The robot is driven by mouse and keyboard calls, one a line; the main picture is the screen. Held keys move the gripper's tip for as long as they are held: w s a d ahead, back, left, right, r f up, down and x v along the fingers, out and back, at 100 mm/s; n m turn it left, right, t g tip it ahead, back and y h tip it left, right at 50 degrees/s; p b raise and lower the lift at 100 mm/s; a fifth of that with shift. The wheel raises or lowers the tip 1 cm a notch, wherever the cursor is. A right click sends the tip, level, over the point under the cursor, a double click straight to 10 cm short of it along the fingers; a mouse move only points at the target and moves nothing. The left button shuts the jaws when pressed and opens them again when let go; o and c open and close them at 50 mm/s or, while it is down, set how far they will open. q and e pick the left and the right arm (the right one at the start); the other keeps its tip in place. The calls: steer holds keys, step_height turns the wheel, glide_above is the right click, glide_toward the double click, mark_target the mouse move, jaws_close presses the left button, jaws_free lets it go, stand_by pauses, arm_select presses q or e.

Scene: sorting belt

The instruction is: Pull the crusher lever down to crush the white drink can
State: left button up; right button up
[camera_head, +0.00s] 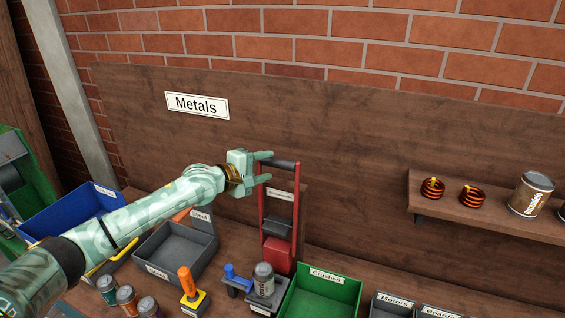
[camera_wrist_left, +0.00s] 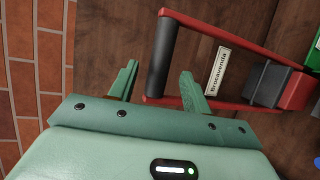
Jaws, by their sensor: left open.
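The crusher (camera_head: 279,250) stands against the wooden back board, with a red frame and a red block low in it. Its lever has a black handle bar (camera_head: 286,164) at the top, raised. In the left wrist view the bar (camera_wrist_left: 162,60) lies between the fingertips. My left gripper (camera_head: 266,167) is open at the bar's left end; whether it touches the bar I cannot tell. A pale grey-white can (camera_head: 264,276) stands upright on a dark base in front of the crusher. My right gripper is out of view.
A green "Crushed" bin (camera_head: 318,292) is right of the can. A blue-handled tool (camera_head: 236,277) and an orange-handled tool (camera_head: 187,283) stand left, with several cans (camera_head: 126,298) beyond. A shelf (camera_head: 470,215) is at right.

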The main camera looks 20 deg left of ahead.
mark_target(272, 165)
arm_select(q)
steer(key=b+x, duration=0.1)
steer(key=x, duration=0.4)
steer(key=shift+w+f+b, duration=0.15)
steer(key=shift+f+b, duration=0.05)
steer(key=shift+b, duration=0.1)
steer(key=shift+b+x, duration=0.3)
steer(key=shift+x, duration=0.55)
steer(key=shift+r, duration=0.1)
jaws_close()
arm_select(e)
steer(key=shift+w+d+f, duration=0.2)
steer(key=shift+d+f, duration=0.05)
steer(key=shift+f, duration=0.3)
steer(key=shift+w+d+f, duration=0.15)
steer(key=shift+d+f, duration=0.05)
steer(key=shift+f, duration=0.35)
